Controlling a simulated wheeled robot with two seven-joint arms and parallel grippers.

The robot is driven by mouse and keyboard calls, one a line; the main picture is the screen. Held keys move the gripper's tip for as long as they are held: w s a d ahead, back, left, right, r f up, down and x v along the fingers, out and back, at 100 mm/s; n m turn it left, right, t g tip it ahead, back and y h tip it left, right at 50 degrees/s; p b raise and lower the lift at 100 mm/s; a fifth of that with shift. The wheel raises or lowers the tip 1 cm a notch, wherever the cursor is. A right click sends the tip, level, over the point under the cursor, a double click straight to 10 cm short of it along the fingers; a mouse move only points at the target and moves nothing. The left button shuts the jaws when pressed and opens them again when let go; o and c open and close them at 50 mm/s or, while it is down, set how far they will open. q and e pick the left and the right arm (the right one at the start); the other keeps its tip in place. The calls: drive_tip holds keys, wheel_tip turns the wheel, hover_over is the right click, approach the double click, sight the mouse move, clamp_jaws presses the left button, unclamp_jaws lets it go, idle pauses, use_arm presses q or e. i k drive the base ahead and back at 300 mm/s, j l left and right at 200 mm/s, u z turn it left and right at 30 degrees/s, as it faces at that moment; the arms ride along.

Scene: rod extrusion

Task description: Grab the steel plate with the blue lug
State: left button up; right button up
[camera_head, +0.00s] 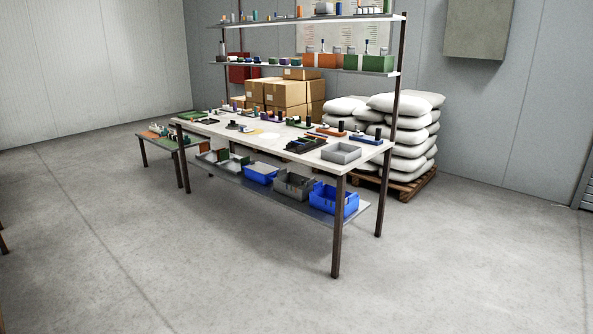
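A long workbench (215,137) stands in the middle of the camera_head view, some distance away. Several small plates and parts lie along its top, too small to tell apart well. A blue piece with a dark upright part (362,138) lies near the right end, and an orange one (329,132) lies left of it. I cannot tell which item is the steel plate with the blue lug. Neither of my grippers is in view.
A grey tray (341,153) and a black rack (305,146) sit on the bench. Blue and grey bins fill the lower shelf (233,176). A low side table (160,143) stands left. White sacks (405,140) are stacked behind. The floor (200,260) in front is clear.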

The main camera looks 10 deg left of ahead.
sight(247, 130)
drive_tip(key=i+j+u, duration=0.2)
drive_tip(key=i+u, duration=0.3)
drive_tip(key=i, duration=0.35)
drive_tip(key=i+l+u, duration=0.15)
drive_tip(key=i+u, duration=0.35)
drive_tip(key=i, duration=0.35)
drive_tip(key=i+u, duration=0.35)
drive_tip(key=i, duration=0.35)
drive_tip(key=i+u, duration=0.35)
drive_tip(key=i, duration=0.4)
drive_tip(key=i+z, duration=0.35)
drive_tip(key=i, duration=0.35)
drive_tip(key=i+j+z, duration=0.15)
drive_tip(key=i+z, duration=0.15)
drive_tip(key=i, duration=0.4)
drive_tip(key=i+z, duration=0.45)
drive_tip(key=i+j+z, duration=0.1)
drive_tip(key=i+z, duration=0.3)
drive_tip(key=i, duration=0.25)
drive_tip(key=i+j+z, duration=0.3)
drive_tip(key=i+z, duration=0.15)
drive_tip(key=i+j+z, duration=0.95)
drive_tip(key=i, duration=0.15)
